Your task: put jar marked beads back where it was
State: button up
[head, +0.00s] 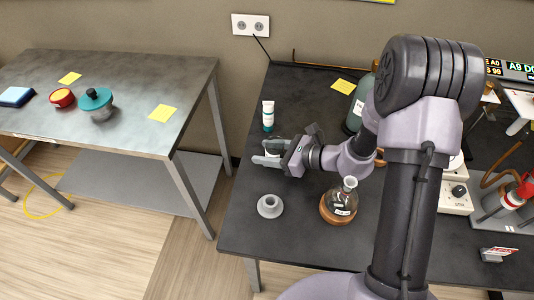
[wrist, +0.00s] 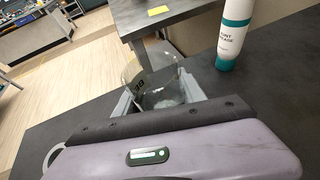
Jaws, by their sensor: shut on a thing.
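My gripper (head: 266,153) reaches left over the dark table near its left edge. It is shut on a clear glass jar (wrist: 150,72), which shows between the fingers in the wrist view. Part of a dark-lettered label shows on the jar; the visible letters look like "BE", and the rest is hidden. In the head view the fingers cover most of the jar. I cannot tell whether its base touches the table.
A white tube with a teal cap (head: 268,115) stands just behind my gripper. A grey round stand (head: 270,206) and a flask on a cork ring (head: 340,203) stand in front. Yellow notes lie on the dark table (head: 343,86) and the metal table (head: 163,113). A floor gap separates the tables.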

jog(key=shift+f, duration=0.1)
jog(key=o, duration=1.5)
jog(key=shift+c, duration=0.2)
jog(key=shift+d+r, duration=0.15)
jog(key=shift+r, duration=0.25)
jog(key=p+v, duration=0.2)
jog(key=v, duration=0.4)
jog(key=shift+s+d+r, duration=0.1)
jog(key=shift+s+d, duration=0.1)
jog(key=shift+d, duration=0.15)
jog(key=shift+s+d, duration=0.15)
